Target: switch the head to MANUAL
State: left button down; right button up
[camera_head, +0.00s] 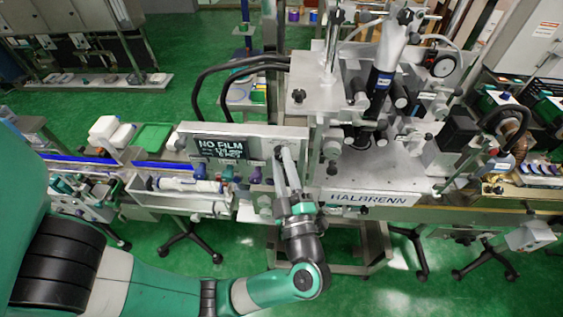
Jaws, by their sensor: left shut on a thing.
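The grey control panel (187,141) of the HALBRENN sleeve head (345,186) stands in the middle of the head view. Its dark display (220,147) reads NO FILM, with smaller lines below that I cannot read for certain. A row of small controls, one of them purple (254,173), runs along the lower part of the panel. My left gripper (287,152) reaches up to the right end of the panel face. Its fingers are shut on a small control there, which they mostly hide. I cannot read its position or any MANUAL label. My right gripper is out of view.
A light tray (180,204) holding a white roll-like item sits below the panel. Black cables (235,66) arch behind the panel. A conveyor with a blue edge (80,159) runs in from the left. White boxes (103,130) and a green tray (152,136) stand behind it.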

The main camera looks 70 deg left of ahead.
pick_arm(q)
jog(key=shift+r+n+g+h, duration=0.1)
jog(key=shift+n+g+h, duration=0.35)
jog(key=shift+n, duration=0.95)
jog(key=c, duration=0.6)
grip_release()
jog(key=shift+d, duration=0.15)
jog(key=shift+d, duration=0.35)
jog(key=d+f+b, duration=0.2)
jog(key=d, duration=0.8)
jog(key=shift+s+d+b, duration=0.3)
jog(key=shift+b, duration=0.1)
